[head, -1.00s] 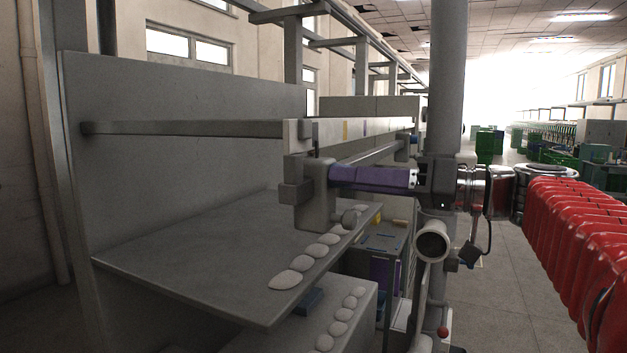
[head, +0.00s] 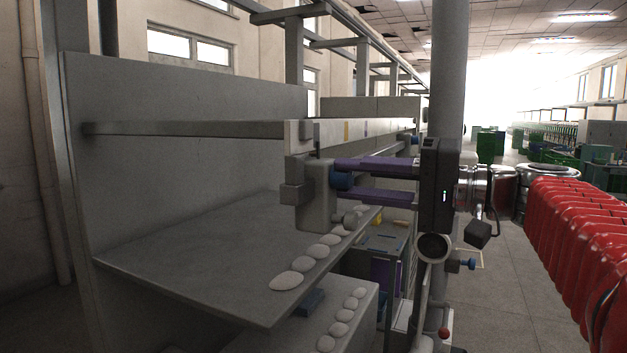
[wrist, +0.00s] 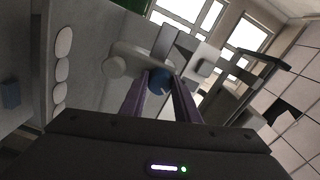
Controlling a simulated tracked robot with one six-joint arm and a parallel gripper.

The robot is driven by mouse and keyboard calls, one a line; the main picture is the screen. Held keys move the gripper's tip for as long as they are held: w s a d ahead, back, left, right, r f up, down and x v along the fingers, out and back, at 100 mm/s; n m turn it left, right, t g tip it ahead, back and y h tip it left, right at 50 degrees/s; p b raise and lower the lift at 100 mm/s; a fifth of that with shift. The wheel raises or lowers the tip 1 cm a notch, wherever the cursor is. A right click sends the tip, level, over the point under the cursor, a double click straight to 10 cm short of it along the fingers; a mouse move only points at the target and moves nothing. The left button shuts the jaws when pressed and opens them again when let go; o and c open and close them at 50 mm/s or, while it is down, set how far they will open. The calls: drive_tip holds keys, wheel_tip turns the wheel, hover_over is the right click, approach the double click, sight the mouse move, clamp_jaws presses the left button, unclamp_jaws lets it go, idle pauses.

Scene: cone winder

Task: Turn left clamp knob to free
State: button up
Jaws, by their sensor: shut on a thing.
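The left clamp knob (head: 341,181) is blue and round, on the side of a grey clamp block (head: 313,205) at the near end of the long beam. My gripper (head: 351,180) has purple fingers, one above and one below the knob in the head view, shut on it. In the wrist view the blue knob (wrist: 158,80) sits between the two fingertips (wrist: 160,90). Any mark of the knob's angle is not readable.
A grey sloping board (head: 215,255) with several pale rounded pieces (head: 287,281) along its edge lies below the clamp. Open floor (head: 505,290) lies between.

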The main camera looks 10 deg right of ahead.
drive_tip(key=shift+f+m, duration=0.15)
drive_tip(key=shift+m, duration=0.45)
drive_tip(key=o, duration=1)
drive_tip(key=shift+o, duration=0.2)
drive_tip(key=v, duration=1.3)
drive_tip(key=shift+s+d, duration=0.25)
drive_tip(key=shift+d, duration=0.1)
